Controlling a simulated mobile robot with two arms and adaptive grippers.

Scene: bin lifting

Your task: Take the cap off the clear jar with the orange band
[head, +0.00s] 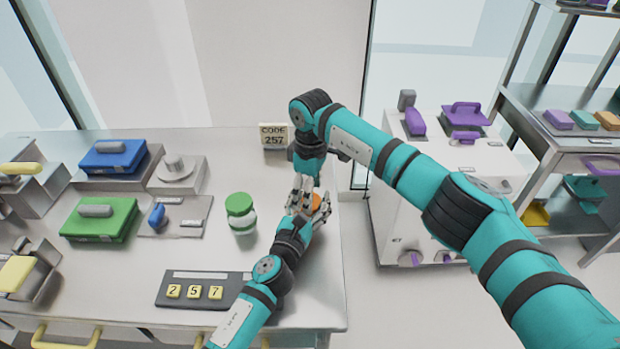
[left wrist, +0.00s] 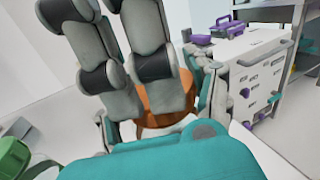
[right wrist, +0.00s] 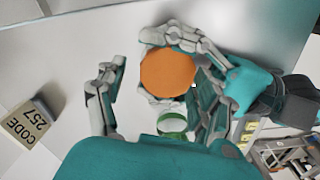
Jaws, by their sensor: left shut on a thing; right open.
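The jar with the orange band shows mainly as an orange round top (right wrist: 168,72), seen from above in the right wrist view. In the head view only a bit of orange (head: 316,201) shows between the grippers, near the table's right edge. My left gripper (head: 303,210) is shut around the jar; its fingers lie along the orange part (left wrist: 170,125) in the left wrist view. The clear body is hidden. My right gripper (right wrist: 155,95) is open above the jar, pointing down, with fingers on either side and a gap to the orange top.
A green-capped jar (head: 240,214) stands just left of the grippers. A CODE 257 sign (head: 273,136) stands behind them. A panel with number tiles (head: 205,291) lies in front. Blue (head: 115,156) and green (head: 98,219) boxes are at left. A white cabinet (head: 440,190) stands right of the table.

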